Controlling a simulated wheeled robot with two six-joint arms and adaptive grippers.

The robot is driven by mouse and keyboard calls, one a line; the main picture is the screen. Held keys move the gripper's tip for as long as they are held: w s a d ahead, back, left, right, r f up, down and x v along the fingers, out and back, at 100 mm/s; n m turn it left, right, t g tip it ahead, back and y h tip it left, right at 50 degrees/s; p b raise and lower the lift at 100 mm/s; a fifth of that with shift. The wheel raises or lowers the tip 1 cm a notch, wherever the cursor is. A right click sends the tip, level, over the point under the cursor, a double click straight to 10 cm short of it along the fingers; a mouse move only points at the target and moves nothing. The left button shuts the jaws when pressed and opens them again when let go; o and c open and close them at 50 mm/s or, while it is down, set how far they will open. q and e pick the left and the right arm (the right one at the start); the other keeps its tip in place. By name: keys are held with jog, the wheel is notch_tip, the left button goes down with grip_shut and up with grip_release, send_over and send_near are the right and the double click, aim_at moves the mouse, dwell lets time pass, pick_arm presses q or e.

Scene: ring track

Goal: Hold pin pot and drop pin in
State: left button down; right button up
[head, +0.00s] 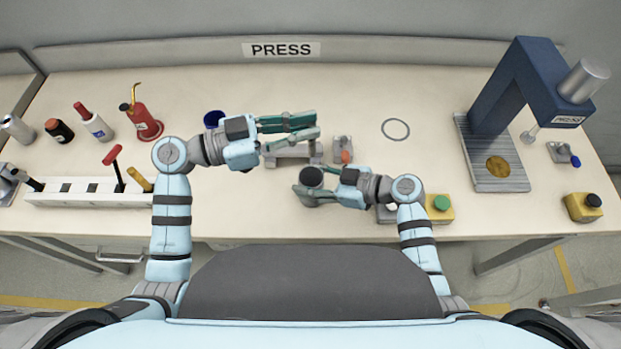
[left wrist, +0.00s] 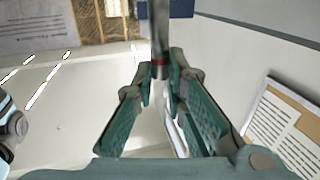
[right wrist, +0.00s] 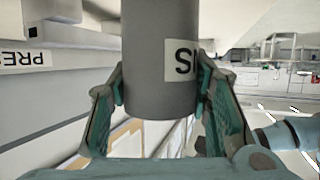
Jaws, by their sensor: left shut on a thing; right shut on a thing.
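The grey cylindrical pin pot (head: 312,178) is at the front middle, its dark mouth facing up in the head view. My right gripper (head: 308,191) is shut around its side. In the right wrist view the pot (right wrist: 155,60) is between the two fingers (right wrist: 160,92), with part of a white lettered label showing. My left gripper (head: 316,124) is behind the pot, over the grey fixture. In the left wrist view a slim metal pin (left wrist: 160,38) with a reddish band is clamped between its fingertips (left wrist: 160,72). The pin cannot be made out in the head view.
A grey fixture (head: 292,155) and a small block with an orange part (head: 343,152) stand in the middle. A ring marking (head: 395,129) lies on clear table to the right. The blue press (head: 520,85) and yellow button boxes (head: 583,208) are at right; bottles and a tool rack (head: 70,192) at left.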

pick_arm(q)
notch_tip(320, 180, down, 10)
jog(key=shift+r, duration=0.25)
dwell(0.8)
jog(key=c, duration=1.5)
grip_release()
jog(key=shift+c, duration=0.2)
pick_arm(e)
jog(key=shift+a, duration=0.1)
pick_arm(q)
jog(key=v, duration=1.2)
pick_arm(e)
jog(key=o, duration=1.2)
